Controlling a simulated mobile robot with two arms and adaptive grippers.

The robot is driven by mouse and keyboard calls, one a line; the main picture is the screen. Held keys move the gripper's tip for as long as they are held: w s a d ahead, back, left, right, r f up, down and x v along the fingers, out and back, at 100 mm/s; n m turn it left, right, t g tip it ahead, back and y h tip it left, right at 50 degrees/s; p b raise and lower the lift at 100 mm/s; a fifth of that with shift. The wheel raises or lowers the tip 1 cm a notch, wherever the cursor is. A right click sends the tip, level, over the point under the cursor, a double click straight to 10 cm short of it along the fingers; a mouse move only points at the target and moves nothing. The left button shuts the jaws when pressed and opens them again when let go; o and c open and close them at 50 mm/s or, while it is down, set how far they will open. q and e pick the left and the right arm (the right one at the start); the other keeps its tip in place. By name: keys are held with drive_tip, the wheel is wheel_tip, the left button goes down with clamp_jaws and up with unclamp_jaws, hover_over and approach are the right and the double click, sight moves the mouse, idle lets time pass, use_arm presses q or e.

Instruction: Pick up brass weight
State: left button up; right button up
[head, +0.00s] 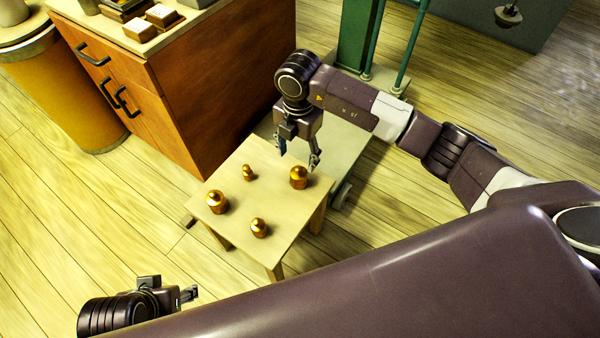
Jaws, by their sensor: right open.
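Several brass weights stand upright on a small, light wooden table (235,222): one at the right (299,178), a smaller one at the back (248,173), one at the left (217,202) and one at the front (259,228). My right gripper (299,158) points down over the table's back right edge, open and empty. Its fingers are just above and behind the right weight in the picture, with no clear contact. My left gripper (189,294) is low at the bottom left, away from the table; its finger opening is unclear.
An orange-brown cabinet (215,90) with dark handles stands behind the table. A round wooden bin (60,90) is at the far left. A low pale platform (345,150) and green posts (357,40) are behind the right gripper. The plank floor at left is clear.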

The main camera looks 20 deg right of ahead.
sight(298, 167)
drive_tip(key=f, duration=0.3)
drive_tip(key=shift+d+b, duration=0.4)
drive_tip(key=f+b, duration=0.1)
drive_tip(key=f, duration=0.4)
drive_tip(key=shift+a, duration=0.2)
drive_tip(key=shift+c, duration=0.3)
clamp_jaws()
drive_tip(key=shift+r, duration=0.15)
